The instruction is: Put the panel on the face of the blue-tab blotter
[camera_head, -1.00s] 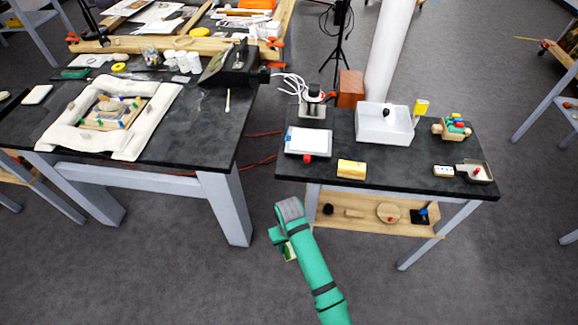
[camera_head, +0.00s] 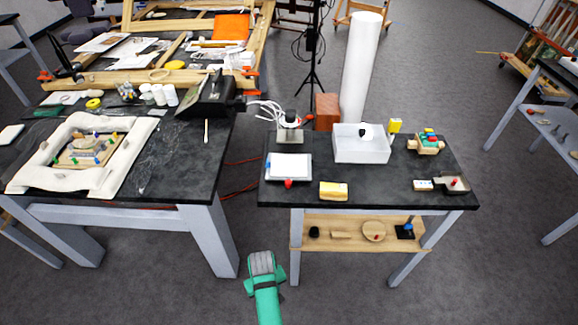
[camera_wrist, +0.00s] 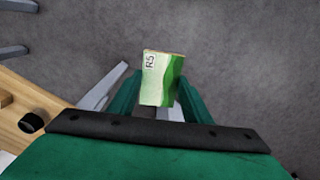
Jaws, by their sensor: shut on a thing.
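The panel (camera_wrist: 163,78) is a small green and pale block with a printed label in its upper left corner. My gripper (camera_wrist: 159,98) is shut on it, with green fingers on both sides, above the grey floor in the wrist view. In the head view my green arm is low, in front of the right-hand table, and hides the panel. A white pad with a blue tab on its left edge, which looks like the blue-tab blotter (camera_head: 289,166), lies at the left of that table. A red knob (camera_head: 288,183) is at its front edge. My gripper is apart from it.
The dark right table (camera_head: 380,190) also holds a yellow block (camera_head: 333,191), a white tray (camera_head: 362,148), a small wooden holder (camera_head: 427,145) and a grey scoop (camera_head: 453,185). A wooden shelf (camera_head: 350,236) is below. A larger cluttered table (camera_head: 180,180) stands left.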

